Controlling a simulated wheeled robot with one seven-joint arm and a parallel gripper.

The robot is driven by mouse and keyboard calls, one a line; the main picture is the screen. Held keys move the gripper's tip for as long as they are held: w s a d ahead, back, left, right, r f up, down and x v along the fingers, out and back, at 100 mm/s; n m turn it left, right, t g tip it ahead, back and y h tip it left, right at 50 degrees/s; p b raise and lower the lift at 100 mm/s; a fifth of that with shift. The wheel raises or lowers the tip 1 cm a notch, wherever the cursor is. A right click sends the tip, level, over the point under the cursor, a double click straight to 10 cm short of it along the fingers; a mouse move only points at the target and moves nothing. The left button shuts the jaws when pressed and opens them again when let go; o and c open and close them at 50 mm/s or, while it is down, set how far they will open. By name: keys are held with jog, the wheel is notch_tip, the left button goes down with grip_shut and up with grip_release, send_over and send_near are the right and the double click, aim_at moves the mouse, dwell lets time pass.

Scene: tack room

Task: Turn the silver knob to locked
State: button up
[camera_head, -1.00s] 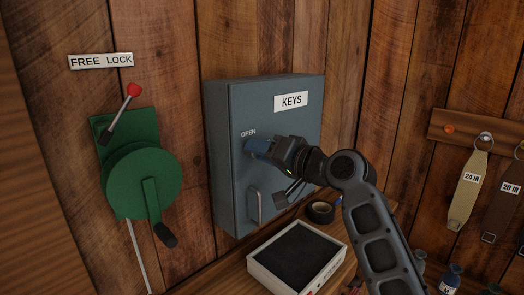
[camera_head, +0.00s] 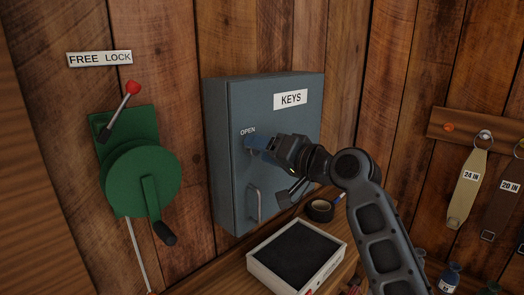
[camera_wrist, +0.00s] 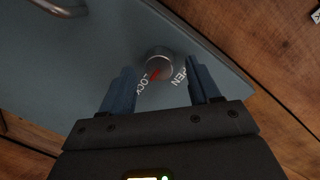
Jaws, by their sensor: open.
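The silver knob (camera_wrist: 158,60) is on the door of the grey-blue key cabinet (camera_head: 228,190). It carries a red mark (camera_wrist: 155,75), which lies on the side toward the lettering and nearer the LOCK letters (camera_wrist: 147,84) than the OPEN letters (camera_wrist: 180,77). My gripper (camera_wrist: 160,68) is open, with one blue finger on each side of the knob and a visible gap to it. In the head view my gripper (camera_head: 254,144) is in front of the door just below the OPEN label (camera_head: 248,132) and hides the knob.
A door handle (camera_head: 254,205) is below the knob. A green winch (camera_head: 140,175) with a red-tipped lever (camera_head: 133,88) is on the wall to the left. An open tray (camera_head: 258,276) and a tape roll (camera_head: 320,209) lie on the bench below. Straps (camera_head: 468,185) hang at the right.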

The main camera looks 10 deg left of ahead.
jog(key=b+v, duration=0.1)
jog(key=v, duration=0.6)
jog(key=s+d+f+m+t+h, duration=0.2)
jog(key=s+d+f, duration=0.15)
jog(key=f, duration=0.55)
jog(key=s+d+f+m+t+h, duration=0.1)
jog(key=s+d+f+m+h, duration=0.15)
jog(key=s+f, duration=0.4)
jog(key=s+d+f+t+h, duration=0.1)
jog(key=s+d+f+h, duration=0.1)
jog(key=s+d+f, duration=0.3)
jog(key=s+d+f+h, duration=0.2)
jog(key=s+f, duration=0.4)
jog(key=s, duration=0.2)
jog(key=s+d+f+h, duration=0.1)
jog(key=s+d+h, duration=0.15)
jog(key=s, duration=0.55)
jog(key=s+d+f+h, duration=0.1)
jog(key=s+d, duration=0.3)
jog(key=s, duration=0.4)
jog(key=s+d+r+n, duration=0.1)
jog(key=s+r, duration=0.3)
jog(key=s, duration=0.3)
jog(key=s+d+r+n+h, duration=0.1)
jog(key=s+d+r+n, duration=0.1)
jog(key=s+r, duration=0.2)
jog(key=s, duration=0.3)
